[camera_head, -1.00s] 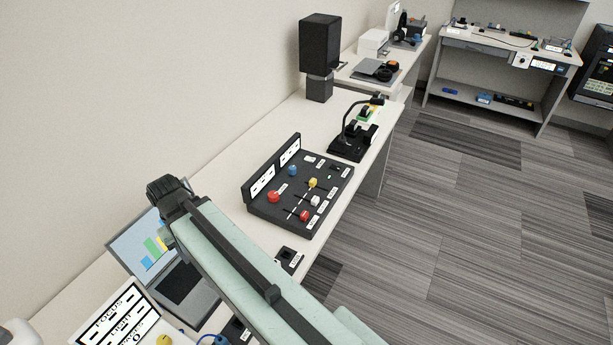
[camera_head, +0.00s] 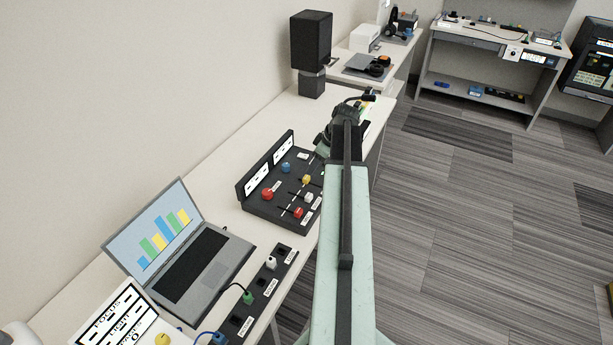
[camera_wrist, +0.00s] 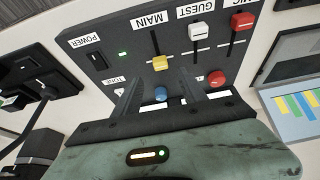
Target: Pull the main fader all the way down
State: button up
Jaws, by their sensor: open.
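The main fader has a yellow cap (camera_head: 306,180) on the black mixer panel (camera_head: 253,207). In the wrist view the yellow cap (camera_wrist: 160,63) sits near the end of its slot away from the MAIN label (camera_wrist: 151,21). My gripper (camera_wrist: 160,82) is open. Its two dark fingers point toward the panel, one on each side of the line to the yellow cap, which shows beyond the tips. A blue knob (camera_wrist: 160,94) shows between the fingers. I see no contact with the cap. In the head view my arm hides the panel's right end and much of my gripper.
The white guest fader (camera_wrist: 195,31) and red mic fader (camera_wrist: 236,22) lie beside the main fader. A red knob (camera_wrist: 216,78) is near the right finger. A laptop (camera_head: 185,246), a socket strip (camera_head: 262,285) and a black speaker (camera_head: 311,44) stand on the same desk.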

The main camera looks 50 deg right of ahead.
aim_at(307, 177)
jog(key=b+x, duration=0.6)
jog(key=x, duration=0.1)
jog(key=shift+s+f+b, duration=0.1)
jog(key=shift+b, duration=0.25)
jog(key=shift+w+a+f+b, duration=0.15)
jog(key=shift+w+f+b, duration=0.1)
jog(key=shift+f+b, duration=0.15)
jog(key=shift+r, duration=0.1)
grip_shut()
dwell(0.6)
